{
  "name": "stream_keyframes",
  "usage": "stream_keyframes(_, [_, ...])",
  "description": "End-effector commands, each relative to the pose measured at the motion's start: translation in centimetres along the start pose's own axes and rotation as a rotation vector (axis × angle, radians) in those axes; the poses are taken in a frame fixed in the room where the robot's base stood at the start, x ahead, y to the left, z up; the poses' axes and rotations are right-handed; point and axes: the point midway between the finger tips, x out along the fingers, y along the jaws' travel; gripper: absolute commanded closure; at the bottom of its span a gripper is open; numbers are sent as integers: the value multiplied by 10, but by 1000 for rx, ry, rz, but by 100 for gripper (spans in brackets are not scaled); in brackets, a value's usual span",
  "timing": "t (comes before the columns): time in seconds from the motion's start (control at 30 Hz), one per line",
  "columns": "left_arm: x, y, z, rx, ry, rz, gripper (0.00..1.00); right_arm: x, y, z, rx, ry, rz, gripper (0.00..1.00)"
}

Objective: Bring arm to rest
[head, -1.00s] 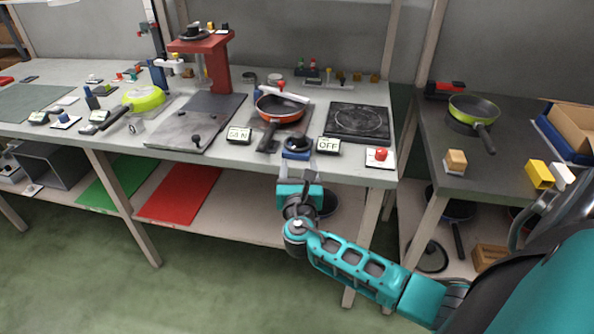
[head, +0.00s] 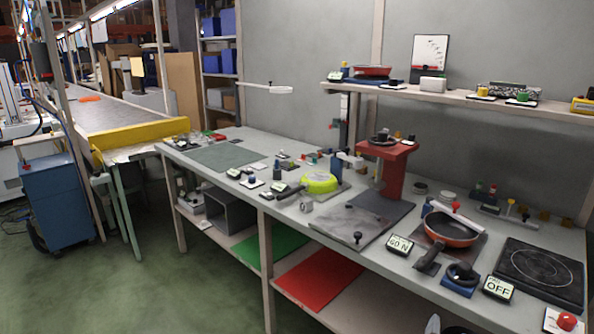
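Neither of my grippers is in view, and no arm clearly shows. The workbench (head: 375,262) runs across the right half of the head view. An orange-red frying pan (head: 450,232) with a dark handle sits near its right part. A small blue stand with a dark round top (head: 460,277) is at the front edge beside the pan. A pale shape at the bottom edge is cut off, and I cannot tell what it is.
A red press (head: 389,172) stands behind a grey plate. A lime-green pan (head: 319,182) lies left of it. A black hotplate (head: 540,268) and an OFF display (head: 498,288) are at right. A conveyor (head: 110,116) and blue cabinet (head: 54,200) stand at left. The green floor between is clear.

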Motion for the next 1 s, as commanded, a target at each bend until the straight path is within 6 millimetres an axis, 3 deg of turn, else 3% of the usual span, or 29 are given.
stream_keyframes(0.03, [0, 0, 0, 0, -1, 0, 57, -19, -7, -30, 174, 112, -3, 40])
stream_keyframes(0.1, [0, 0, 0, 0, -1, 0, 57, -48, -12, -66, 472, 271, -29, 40])
stream_keyframes(0.2, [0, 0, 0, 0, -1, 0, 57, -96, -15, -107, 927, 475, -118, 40])
stream_keyframes(0.33, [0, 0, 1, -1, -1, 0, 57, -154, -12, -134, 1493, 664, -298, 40])
stream_keyframes(0.5, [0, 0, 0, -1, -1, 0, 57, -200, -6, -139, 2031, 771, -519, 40])
stream_keyframes(0.7, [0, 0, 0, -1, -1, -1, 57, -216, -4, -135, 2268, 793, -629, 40])
stream_keyframes(1.0, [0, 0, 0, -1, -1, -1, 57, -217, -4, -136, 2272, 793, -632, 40])
